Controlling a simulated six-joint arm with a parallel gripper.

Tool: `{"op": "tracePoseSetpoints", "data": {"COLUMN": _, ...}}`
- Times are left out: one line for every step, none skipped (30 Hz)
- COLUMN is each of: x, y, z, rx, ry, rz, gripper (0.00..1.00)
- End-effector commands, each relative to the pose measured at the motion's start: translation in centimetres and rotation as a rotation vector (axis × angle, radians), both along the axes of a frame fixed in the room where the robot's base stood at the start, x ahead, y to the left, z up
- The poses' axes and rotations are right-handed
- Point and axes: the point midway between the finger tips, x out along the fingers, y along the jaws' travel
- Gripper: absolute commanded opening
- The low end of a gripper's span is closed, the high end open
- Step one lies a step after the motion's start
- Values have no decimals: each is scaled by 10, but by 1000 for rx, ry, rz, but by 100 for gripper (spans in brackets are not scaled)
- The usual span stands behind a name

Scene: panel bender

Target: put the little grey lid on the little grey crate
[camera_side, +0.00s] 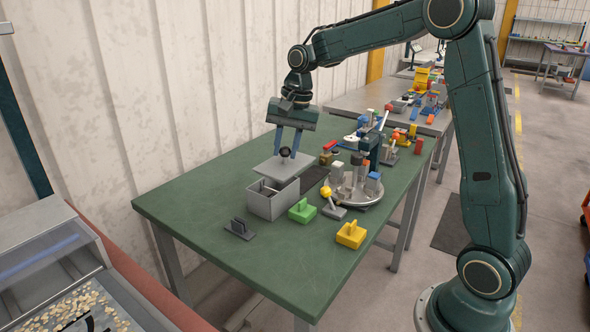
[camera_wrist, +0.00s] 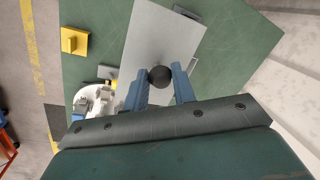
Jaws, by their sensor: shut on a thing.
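The little grey lid (camera_side: 281,167) is a flat plate with a round black knob. My gripper (camera_side: 286,153) is shut on the knob and holds the lid up, roughly level, above the little grey crate (camera_side: 273,202). The crate stands open on the green table, and grey contents show inside it. From the side, the lid hangs toward the back of the crate's opening, with a gap between them. In the wrist view the lid (camera_wrist: 166,50) spreads out beyond my gripper (camera_wrist: 159,78) and hides most of the crate.
A green block (camera_side: 302,211) and a yellow block (camera_side: 351,234) with handles stand right of the crate. A dark handled piece (camera_side: 239,229) lies in front. A round turntable (camera_side: 357,193) with several parts stands at right. The green table's (camera_side: 190,205) left side is clear.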

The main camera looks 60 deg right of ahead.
Motion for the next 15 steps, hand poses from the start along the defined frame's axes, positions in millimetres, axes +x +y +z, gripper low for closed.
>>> {"op": "tracePoseSetpoints", "data": {"x": 10, "y": -6, "z": -4, "rx": 0, "ry": 2, "rz": -1, "gripper": 8}}
{"op": "tracePoseSetpoints", "data": {"x": 16, "y": -9, "z": -5, "rx": 0, "ry": 1, "rz": -1, "gripper": 8}}
{"op": "tracePoseSetpoints", "data": {"x": 23, "y": -14, "z": -8, "rx": 0, "ry": 2, "rz": -2, "gripper": 8}}
{"op": "tracePoseSetpoints", "data": {"x": 28, "y": -17, "z": -10, "rx": 0, "ry": 2, "rz": -2, "gripper": 8}}
{"op": "tracePoseSetpoints", "data": {"x": 33, "y": -21, "z": -12, "rx": 0, "ry": 2, "rz": -2, "gripper": 8}}
{"op": "tracePoseSetpoints", "data": {"x": 40, "y": -25, "z": -15, "rx": 1, "ry": 2, "rz": -2, "gripper": 8}}
{"op": "tracePoseSetpoints", "data": {"x": 45, "y": -28, "z": -17, "rx": 0, "ry": 1, "rz": -2, "gripper": 8}}
{"op": "tracePoseSetpoints", "data": {"x": 50, "y": -32, "z": -19, "rx": 0, "ry": 2, "rz": -1, "gripper": 8}}
{"op": "tracePoseSetpoints", "data": {"x": 56, "y": -36, "z": -22, "rx": 0, "ry": 2, "rz": -1, "gripper": 8}}
{"op": "tracePoseSetpoints", "data": {"x": 61, "y": -39, "z": -24, "rx": 0, "ry": 2, "rz": 0, "gripper": 8}}
{"op": "tracePoseSetpoints", "data": {"x": 65, "y": -42, "z": -27, "rx": 0, "ry": 2, "rz": 0, "gripper": 8}}
{"op": "tracePoseSetpoints", "data": {"x": 70, "y": -46, "z": -30, "rx": -1, "ry": 2, "rz": -1, "gripper": 8}}
{"op": "tracePoseSetpoints", "data": {"x": 74, "y": -49, "z": -32, "rx": -1, "ry": 2, "rz": -1, "gripper": 8}}
{"op": "tracePoseSetpoints", "data": {"x": 77, "y": -51, "z": -34, "rx": -2, "ry": 1, "rz": -1, "gripper": 8}}
{"op": "tracePoseSetpoints", "data": {"x": 81, "y": -54, "z": -36, "rx": -2, "ry": 1, "rz": -1, "gripper": 8}}
